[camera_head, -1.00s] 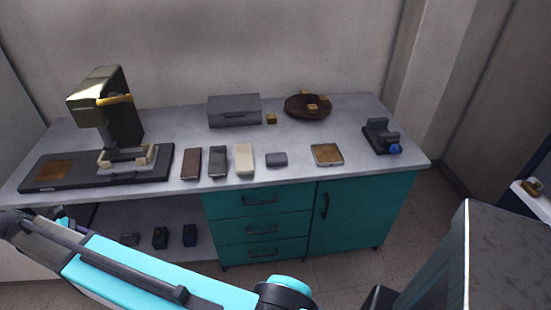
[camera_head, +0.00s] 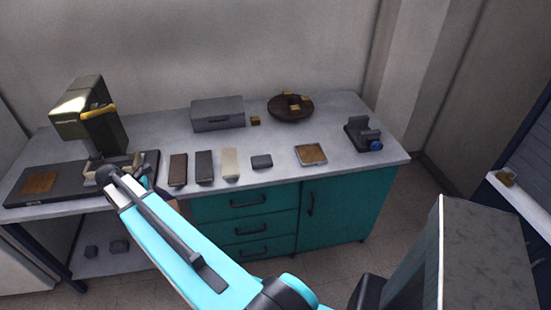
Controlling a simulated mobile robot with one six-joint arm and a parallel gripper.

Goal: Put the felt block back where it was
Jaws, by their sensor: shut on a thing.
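My arm reaches from the lower middle up to the front left of the bench. My gripper (camera_head: 153,187), at the arm's far end, is small and mostly hidden behind my own arm link. It is shut on a brownish block (camera_head: 169,197), partly visible at the bench's front edge, beside the arm. I cannot tell for certain that this is the felt block. A row on the bench holds a dark brown block (camera_head: 178,170), a dark grey block (camera_head: 204,167), a cream block (camera_head: 230,164) and a small dark rounded block (camera_head: 261,161).
The olive-green machine (camera_head: 91,115) stands on a dark base (camera_head: 68,184) at left. Behind the row are a grey case (camera_head: 218,115) and a round brown dish (camera_head: 281,112). A shallow tray (camera_head: 311,155) and dark fixture (camera_head: 362,135) are at right. Small blocks sit on the lower shelf (camera_head: 105,262).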

